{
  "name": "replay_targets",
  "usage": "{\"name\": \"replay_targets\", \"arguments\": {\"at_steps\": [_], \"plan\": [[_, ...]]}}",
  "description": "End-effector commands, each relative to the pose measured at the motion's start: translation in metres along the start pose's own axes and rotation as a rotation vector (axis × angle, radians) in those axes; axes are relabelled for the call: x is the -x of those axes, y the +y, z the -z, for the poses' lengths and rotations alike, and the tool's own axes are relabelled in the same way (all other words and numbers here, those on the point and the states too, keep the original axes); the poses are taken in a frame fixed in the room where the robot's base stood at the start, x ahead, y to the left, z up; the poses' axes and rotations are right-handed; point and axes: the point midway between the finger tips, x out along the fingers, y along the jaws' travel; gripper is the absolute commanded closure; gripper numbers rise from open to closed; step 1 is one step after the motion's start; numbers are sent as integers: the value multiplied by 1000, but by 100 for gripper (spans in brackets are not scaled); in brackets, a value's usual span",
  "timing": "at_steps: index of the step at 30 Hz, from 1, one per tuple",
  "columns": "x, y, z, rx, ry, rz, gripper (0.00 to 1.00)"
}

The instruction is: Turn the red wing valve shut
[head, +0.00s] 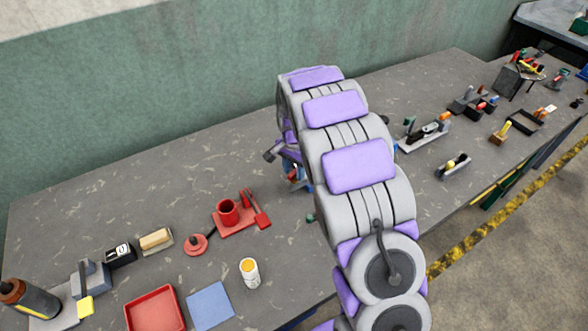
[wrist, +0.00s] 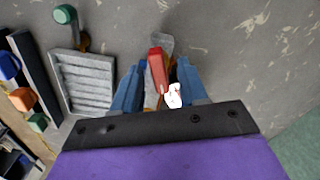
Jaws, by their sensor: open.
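In the wrist view a red wing handle (wrist: 157,70) shows between the two blue fingers of my gripper (wrist: 159,66). A grey metal part (wrist: 161,44) lies just behind it, and a small white piece (wrist: 174,95) lies close to the right finger. The fingers are apart, one on each side of the red handle; I cannot tell whether either touches it. In the head view my gripper (head: 292,168) is low over the worktop, and my arm hides most of it and the valve.
On the dark worktop (head: 110,205) a red cup stand (head: 228,212), a white bottle (head: 250,274), a blue square (head: 210,305) and a red tray (head: 155,312) lie left of my arm. Several tools stand to the right. A grey ribbed piece (wrist: 85,82) is left of the fingers.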

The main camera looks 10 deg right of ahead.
Motion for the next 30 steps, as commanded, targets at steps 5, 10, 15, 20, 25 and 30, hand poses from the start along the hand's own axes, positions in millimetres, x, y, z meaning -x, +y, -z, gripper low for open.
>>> {"name": "replay_targets", "arguments": {"at_steps": [5, 10, 15, 20, 25, 30], "plan": [[0, 0, 0, 0, 0, 1, 57], [0, 0, 0, 0, 0, 1, 69], [0, 0, 0, 0, 0, 1, 85], [0, 0, 0, 0, 0, 1, 100], [0, -1, 0, 0, 1, 1, 100], [1, -1, 0, 13, 1, 2, 100]]}}
